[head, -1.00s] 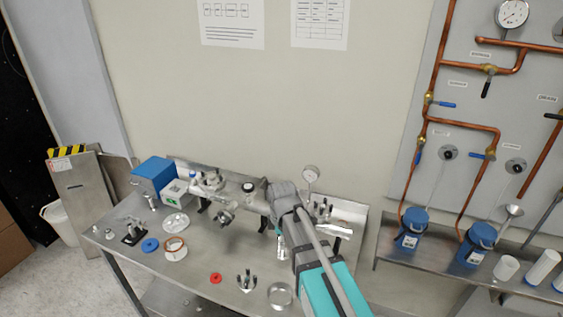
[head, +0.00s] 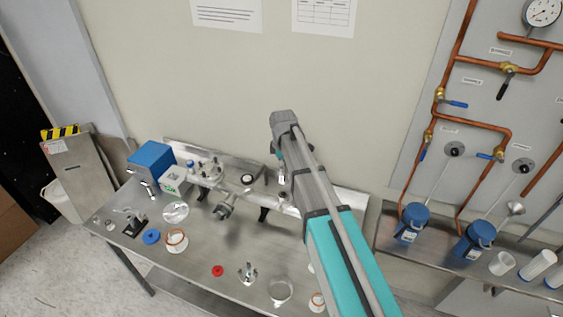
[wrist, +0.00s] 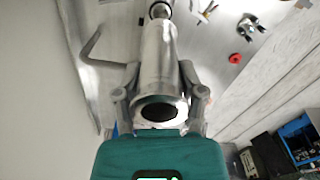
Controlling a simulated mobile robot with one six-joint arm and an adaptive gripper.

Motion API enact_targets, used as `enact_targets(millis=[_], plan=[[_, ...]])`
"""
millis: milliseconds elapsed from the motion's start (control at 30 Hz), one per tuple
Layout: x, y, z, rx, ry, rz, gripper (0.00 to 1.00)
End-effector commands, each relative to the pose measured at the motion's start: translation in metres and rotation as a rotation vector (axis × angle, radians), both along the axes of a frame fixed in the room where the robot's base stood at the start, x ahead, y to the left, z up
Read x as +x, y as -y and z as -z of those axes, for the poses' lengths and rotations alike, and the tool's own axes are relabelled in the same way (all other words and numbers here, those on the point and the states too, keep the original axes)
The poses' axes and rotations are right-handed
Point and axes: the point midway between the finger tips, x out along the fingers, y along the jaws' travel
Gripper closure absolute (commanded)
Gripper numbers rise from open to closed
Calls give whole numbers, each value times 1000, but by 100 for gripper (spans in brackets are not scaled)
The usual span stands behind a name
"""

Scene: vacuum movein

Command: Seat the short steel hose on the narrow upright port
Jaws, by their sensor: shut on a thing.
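My gripper (wrist: 160,75) is shut on the short steel hose (wrist: 158,48), a shiny cylinder with a flanged, dark open end toward the wrist camera. The hose narrows toward its far end at the top of the wrist view. A ring-shaped dark opening (wrist: 160,9) shows there; I cannot tell whether it is the port or part of the hose. In the head view my gripper (head: 280,160) is above the back of the bench, mostly hidden by my arm. The narrow upright port cannot be made out for sure in the head view.
The steel bench (head: 195,260) holds a horizontal steel pipe assembly (head: 225,205), a blue box (head: 150,158), a red ring (head: 217,270) and a pronged metal part (head: 247,272). The wall stands close behind. Copper pipes (head: 470,118) are at right.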

Motion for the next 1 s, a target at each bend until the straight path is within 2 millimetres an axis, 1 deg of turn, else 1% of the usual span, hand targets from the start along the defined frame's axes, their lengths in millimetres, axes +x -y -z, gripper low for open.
enact_targets(millis=[267,467,667,1000], plan=[[0,-1,1,0,0,-1,100],[-1,-1,6,0,0,-2,100],[-1,-1,17,0,0,-2,100],[-1,-2,41,0,0,-3,100]])
